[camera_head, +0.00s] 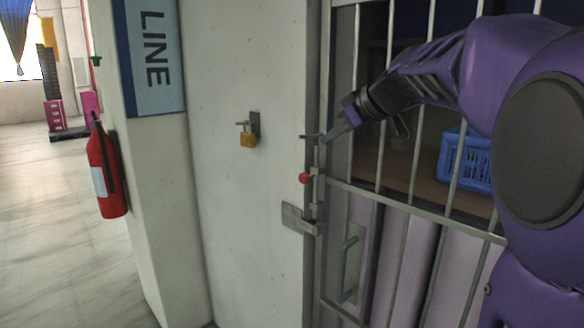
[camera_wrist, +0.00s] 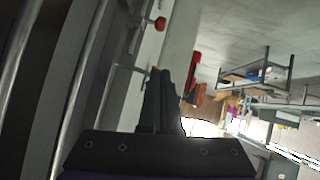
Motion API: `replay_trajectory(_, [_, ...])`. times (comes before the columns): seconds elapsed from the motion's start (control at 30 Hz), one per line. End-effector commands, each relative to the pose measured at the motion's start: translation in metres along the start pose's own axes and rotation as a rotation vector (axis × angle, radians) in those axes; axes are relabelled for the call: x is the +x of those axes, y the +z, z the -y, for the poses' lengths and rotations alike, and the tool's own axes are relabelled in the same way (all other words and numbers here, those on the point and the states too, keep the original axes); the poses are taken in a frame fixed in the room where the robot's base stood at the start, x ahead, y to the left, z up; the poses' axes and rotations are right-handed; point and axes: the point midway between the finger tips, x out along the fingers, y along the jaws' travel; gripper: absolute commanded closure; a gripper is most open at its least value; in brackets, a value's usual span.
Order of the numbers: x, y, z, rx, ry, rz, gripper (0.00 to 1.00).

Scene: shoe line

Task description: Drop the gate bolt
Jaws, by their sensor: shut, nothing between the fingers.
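The gate bolt (camera_head: 315,190) is a vertical metal rod on the left edge of the barred gate (camera_head: 385,190). It has a red knob (camera_head: 305,178) on its side and a short crosspiece (camera_head: 311,137) near the top. The red knob also shows in the wrist view (camera_wrist: 160,23). A metal keeper bracket (camera_head: 297,217) sits on the wall at the bolt's lower end. My gripper (camera_head: 327,138) is shut and empty, its tips beside the bolt's top, above the knob. Whether it touches the bolt cannot be told. In the wrist view the fingers (camera_wrist: 164,72) are together.
A brass padlock (camera_head: 248,139) hangs on the wall left of the gate. A red fire extinguisher (camera_head: 105,170) is farther left. A gate handle (camera_head: 346,270) is below the bolt. A blue crate (camera_head: 466,160) stands behind the bars. The floor at left is clear.

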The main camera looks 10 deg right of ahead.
Motion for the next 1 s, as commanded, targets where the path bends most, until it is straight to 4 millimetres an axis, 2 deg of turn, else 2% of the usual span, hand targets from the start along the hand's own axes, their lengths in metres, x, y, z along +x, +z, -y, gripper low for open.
replay_trajectory(0.33, [0.001,0.0,0.0,0.001,0.0,-0.001,1.0])
replay_trajectory(0.47, [0.009,0.0,0.0,0.002,-0.002,-0.001,1.0])
replay_trajectory(0.57, [0.022,0.0,0.0,0.002,-0.004,-0.001,1.0])
replay_trajectory(0.93, [0.1,-0.001,0.0,0.002,-0.005,0.0,1.0])
replay_trajectory(1.0, [0.109,0.009,0.0,0.004,-0.002,0.0,1.0])
